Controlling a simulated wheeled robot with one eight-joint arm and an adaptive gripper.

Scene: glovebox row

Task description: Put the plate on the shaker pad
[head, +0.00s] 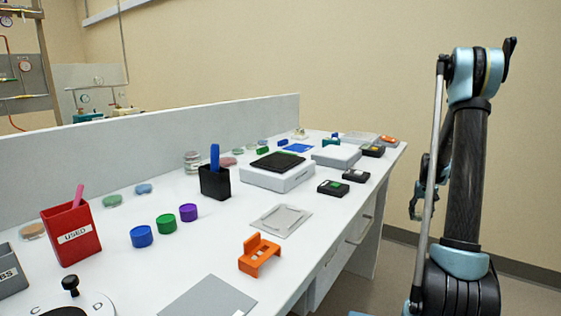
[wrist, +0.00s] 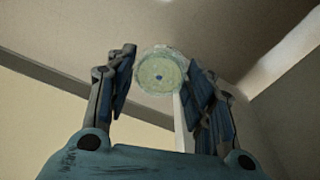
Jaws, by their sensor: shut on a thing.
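My gripper (wrist: 160,75) shows in the wrist view with its fingers on either side of a round, clear plate (wrist: 160,74) with a pale yellow-green middle and a small blue dot. The plate is held at the fingertips, against wall and ceiling behind. In the head view my gripper (head: 415,207) hangs at the right, off the bench's right side and partly behind my arm; I cannot make out the plate there. The shaker pad (head: 277,160) is a black, flat, empty-looking top on a white box in the middle of the bench.
Several lidded dishes (head: 112,201) lie along the bench's back. A black pen cup (head: 214,183) stands left of the shaker. A grey flat tray (head: 281,220), an orange stand (head: 260,255) and small black boxes (head: 333,188) lie nearer the front edge. Another white device (head: 336,156) stands beyond the shaker.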

